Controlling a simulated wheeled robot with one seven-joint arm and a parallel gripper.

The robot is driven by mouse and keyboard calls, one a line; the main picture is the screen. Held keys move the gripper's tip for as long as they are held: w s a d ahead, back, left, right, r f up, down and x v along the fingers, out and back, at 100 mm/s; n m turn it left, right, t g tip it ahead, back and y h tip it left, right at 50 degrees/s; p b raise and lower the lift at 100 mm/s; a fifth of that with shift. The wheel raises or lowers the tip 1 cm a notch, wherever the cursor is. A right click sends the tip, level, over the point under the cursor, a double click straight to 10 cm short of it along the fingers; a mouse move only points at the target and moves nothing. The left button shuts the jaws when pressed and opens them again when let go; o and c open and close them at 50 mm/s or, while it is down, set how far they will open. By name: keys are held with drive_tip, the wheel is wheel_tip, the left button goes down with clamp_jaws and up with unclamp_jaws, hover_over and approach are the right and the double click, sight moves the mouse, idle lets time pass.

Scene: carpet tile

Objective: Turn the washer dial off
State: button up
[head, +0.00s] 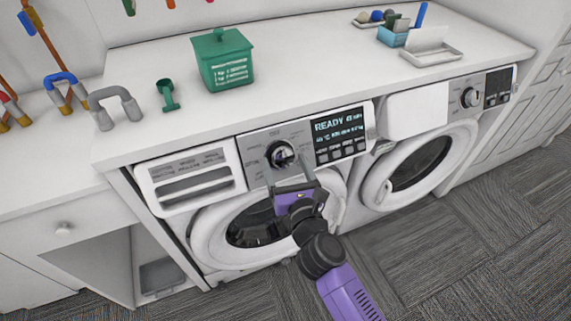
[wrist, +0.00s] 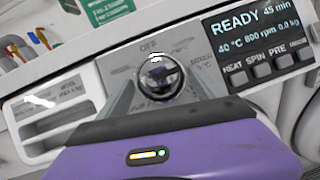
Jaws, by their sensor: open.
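The washer dial (head: 281,155) is a round chrome knob on the front panel of the left machine, the washer (head: 224,232). It also shows in the wrist view (wrist: 160,77), below the word OFF. The lit display (head: 340,128) right of it reads READY. My gripper (head: 289,172) is in front of the panel. In the wrist view its two fingers (wrist: 158,88) stand apart, one on each side of the dial. I cannot tell whether they touch it. The gripper's body hides the area below the dial.
A second machine (head: 420,165) with its own dial (head: 470,97) stands to the right. A detergent drawer (head: 190,177) is left of the washer dial. A green box (head: 222,60) and a green scoop (head: 167,95) are on the counter (head: 300,75). Carpet floor lies in front.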

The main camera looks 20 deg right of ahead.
drive_tip(key=c, duration=1.4)
